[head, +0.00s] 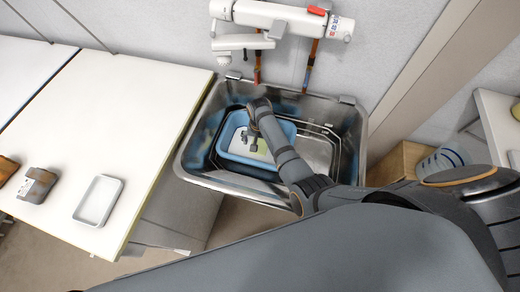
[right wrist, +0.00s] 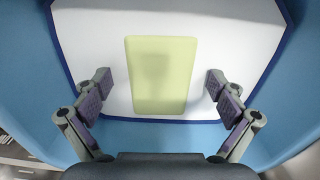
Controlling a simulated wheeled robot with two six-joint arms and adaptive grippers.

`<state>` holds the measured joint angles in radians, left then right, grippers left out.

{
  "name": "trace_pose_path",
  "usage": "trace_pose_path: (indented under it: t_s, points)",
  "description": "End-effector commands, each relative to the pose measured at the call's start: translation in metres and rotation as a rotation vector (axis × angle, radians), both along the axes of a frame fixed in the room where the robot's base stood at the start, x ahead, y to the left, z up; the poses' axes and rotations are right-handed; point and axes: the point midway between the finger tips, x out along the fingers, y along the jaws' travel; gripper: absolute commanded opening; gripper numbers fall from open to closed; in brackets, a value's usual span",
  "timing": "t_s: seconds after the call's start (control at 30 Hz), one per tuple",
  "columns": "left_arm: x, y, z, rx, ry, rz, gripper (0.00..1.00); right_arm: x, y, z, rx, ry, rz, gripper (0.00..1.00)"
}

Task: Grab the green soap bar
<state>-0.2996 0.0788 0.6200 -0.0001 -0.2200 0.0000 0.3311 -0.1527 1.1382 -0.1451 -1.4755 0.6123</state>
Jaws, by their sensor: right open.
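The pale green soap bar (right wrist: 160,75) lies flat on a white surface in the right wrist view. In the head view the soap bar (head: 262,146) shows as a small green patch, partly hidden by my right gripper. My right gripper (head: 250,142) reaches down into the blue tub. In the right wrist view its fingers (right wrist: 159,92) are open, one on each side of the bar, with a gap on both sides. The left gripper is not in view.
The blue tub (head: 287,128) stands in a metal sink basin (head: 353,120). A white tap (head: 280,17) is on the wall above. To the left, a white table (head: 125,110) holds a small white tray (head: 98,201) and a brown-grey container (head: 37,185).

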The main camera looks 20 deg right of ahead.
Motion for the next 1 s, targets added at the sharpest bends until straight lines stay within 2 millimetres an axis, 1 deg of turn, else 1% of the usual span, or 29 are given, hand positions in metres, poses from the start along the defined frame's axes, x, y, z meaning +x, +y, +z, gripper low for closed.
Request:
trace_pose_path:
  t_s: [0.03,0.2,0.23,0.7,0.73,0.77,0.9,1.0]
  points:
    - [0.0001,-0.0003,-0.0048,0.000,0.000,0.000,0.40,0.0006,0.0002,-0.0036,0.000,-0.001,0.000,0.96]
    - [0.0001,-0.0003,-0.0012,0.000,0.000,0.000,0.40,0.0005,0.0002,-0.0003,0.000,-0.001,0.000,0.96]
    - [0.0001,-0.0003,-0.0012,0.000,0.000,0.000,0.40,0.0005,0.0002,-0.0002,0.000,-0.001,0.000,0.94]
    - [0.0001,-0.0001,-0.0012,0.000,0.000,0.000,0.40,0.0003,0.0002,-0.0005,0.000,-0.001,0.000,0.30]
    - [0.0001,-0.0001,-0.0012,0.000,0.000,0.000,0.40,0.0007,0.0002,-0.0001,0.000,-0.002,0.000,0.29]
    - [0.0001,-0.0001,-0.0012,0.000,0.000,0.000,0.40,0.0007,0.0002,-0.0001,0.000,-0.002,0.000,0.22]
    - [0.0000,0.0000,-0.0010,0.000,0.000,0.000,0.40,0.0007,0.0002,0.0000,0.000,-0.002,0.000,0.22]
    - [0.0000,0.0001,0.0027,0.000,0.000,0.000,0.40,0.0007,0.0002,0.0035,0.000,-0.002,0.000,0.22]
